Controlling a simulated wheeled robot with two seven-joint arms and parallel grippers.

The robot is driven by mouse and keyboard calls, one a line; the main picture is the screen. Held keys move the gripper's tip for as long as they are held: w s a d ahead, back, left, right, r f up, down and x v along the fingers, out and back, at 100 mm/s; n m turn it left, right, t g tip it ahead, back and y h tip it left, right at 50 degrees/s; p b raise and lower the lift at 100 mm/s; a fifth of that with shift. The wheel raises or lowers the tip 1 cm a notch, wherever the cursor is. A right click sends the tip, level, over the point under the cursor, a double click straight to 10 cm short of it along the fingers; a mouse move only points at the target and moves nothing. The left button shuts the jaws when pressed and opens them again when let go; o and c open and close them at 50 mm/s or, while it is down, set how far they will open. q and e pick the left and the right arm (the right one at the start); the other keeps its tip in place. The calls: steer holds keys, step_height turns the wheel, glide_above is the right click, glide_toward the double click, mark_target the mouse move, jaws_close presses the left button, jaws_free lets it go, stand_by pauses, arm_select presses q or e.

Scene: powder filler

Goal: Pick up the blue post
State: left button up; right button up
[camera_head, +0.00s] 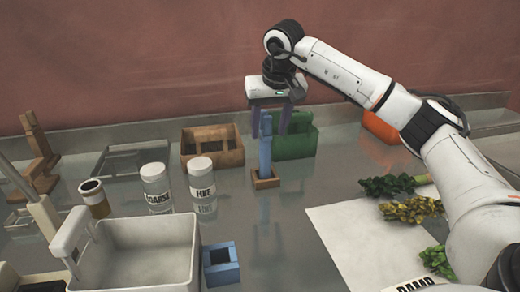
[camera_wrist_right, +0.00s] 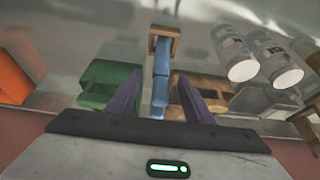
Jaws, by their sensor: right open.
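The blue post (camera_head: 265,150) stands upright in a small square brown wooden base (camera_head: 266,182) on the metal table. My right gripper (camera_head: 270,133) is above and around the top of the post, pointing down, with its purple fingers apart. In the right wrist view the post (camera_wrist_right: 160,88) shows between the two open fingers of my right gripper (camera_wrist_right: 160,84), with a gap on each side. The wooden base (camera_wrist_right: 165,36) shows at the post's far end. My left gripper is not in view.
A green box (camera_head: 296,142) is close behind the post on the right, and a wooden box (camera_head: 213,160) on the left. Two labelled jars (camera_head: 156,188) (camera_head: 202,183), a white bin (camera_head: 140,270) and a blue square block (camera_head: 221,276) stand nearer. A white sheet (camera_head: 370,245) lies right.

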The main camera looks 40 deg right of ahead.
mark_target(265, 143)
steer(key=shift+w+d+f, duration=0.15)
steer(key=shift+w+f, duration=0.05)
steer(key=shift+f, duration=0.5)
steer(key=x, duration=0.4)
steer(key=shift+w+f+p, duration=0.2)
steer(key=shift+w+p, duration=0.05)
steer(key=shift+p, duration=0.1)
steer(key=shift+w+d+f, duration=0.1)
steer(key=shift+w+f, duration=0.05)
steer(key=shift+f, duration=0.2)
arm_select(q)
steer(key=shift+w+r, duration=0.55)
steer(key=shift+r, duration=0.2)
arm_select(e)
steer(key=shift+c, duration=0.2)
steer(key=c, duration=1.1)
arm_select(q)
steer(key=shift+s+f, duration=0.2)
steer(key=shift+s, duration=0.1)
arm_select(e)
steer(key=shift+r, duration=0.1)
jaws_close()
